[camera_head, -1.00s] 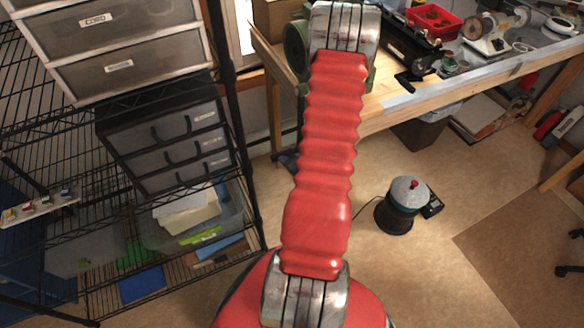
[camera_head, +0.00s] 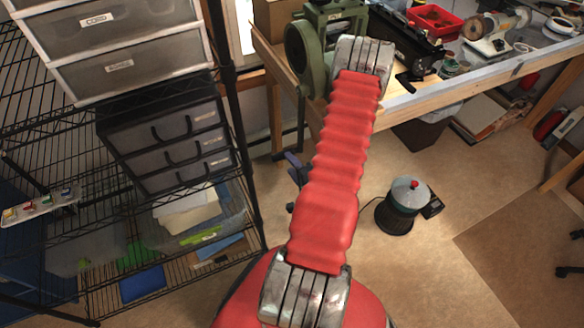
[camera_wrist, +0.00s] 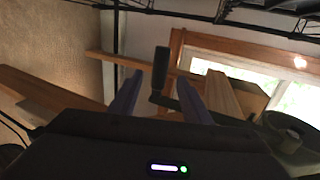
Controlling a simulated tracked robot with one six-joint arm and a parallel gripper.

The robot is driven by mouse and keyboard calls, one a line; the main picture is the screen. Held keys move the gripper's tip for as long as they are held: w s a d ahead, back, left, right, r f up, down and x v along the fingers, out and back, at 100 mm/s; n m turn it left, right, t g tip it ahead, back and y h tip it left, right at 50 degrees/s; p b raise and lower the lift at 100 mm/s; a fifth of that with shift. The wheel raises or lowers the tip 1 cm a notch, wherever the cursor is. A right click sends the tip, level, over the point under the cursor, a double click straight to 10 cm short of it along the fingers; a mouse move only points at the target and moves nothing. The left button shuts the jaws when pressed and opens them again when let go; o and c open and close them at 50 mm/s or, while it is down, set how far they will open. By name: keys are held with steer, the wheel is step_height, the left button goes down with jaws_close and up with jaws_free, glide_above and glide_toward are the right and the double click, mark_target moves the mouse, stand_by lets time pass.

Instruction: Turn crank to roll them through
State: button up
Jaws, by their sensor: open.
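A green machine with a round wheel housing (camera_head: 302,45) stands at the left end of the workbench in the head view, partly hidden by my arm. In the wrist view a dark round part of it (camera_wrist: 287,132) shows at the lower right. A black upright crank handle (camera_wrist: 160,68) shows in the wrist view, between my two bluish-purple fingers in the picture. My gripper (camera_wrist: 157,92) is open and touches nothing that I can make out; the depth to the handle is unclear. In the head view only a bluish bit of my gripper (camera_head: 294,163) shows left of my arm.
The wooden workbench (camera_head: 395,101) holds a black machine (camera_head: 408,45), a red tray (camera_head: 434,20) and a grinder (camera_head: 492,28). A wire shelf with drawers (camera_head: 165,140) stands at left. A grey canister (camera_head: 403,206) is on the floor, right of my arm.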

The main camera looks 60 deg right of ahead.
steer(key=x, duration=0.8)
steer(key=shift+w, duration=0.15)
steer(key=c, duration=1)
steer(key=shift+s+f+v, duration=0.1)
steer(key=shift+f+v, duration=0.15)
steer(key=shift+v, duration=1.3)
steer(key=shift+s+f+v, duration=0.1)
steer(key=shift+f+v, duration=0.15)
steer(key=shift+v, duration=1.3)
steer(key=shift+s+f+v, duration=0.1)
steer(key=shift+f+v, duration=0.1)
steer(key=shift+v, duration=1.35)
steer(key=shift+c, duration=0.2)
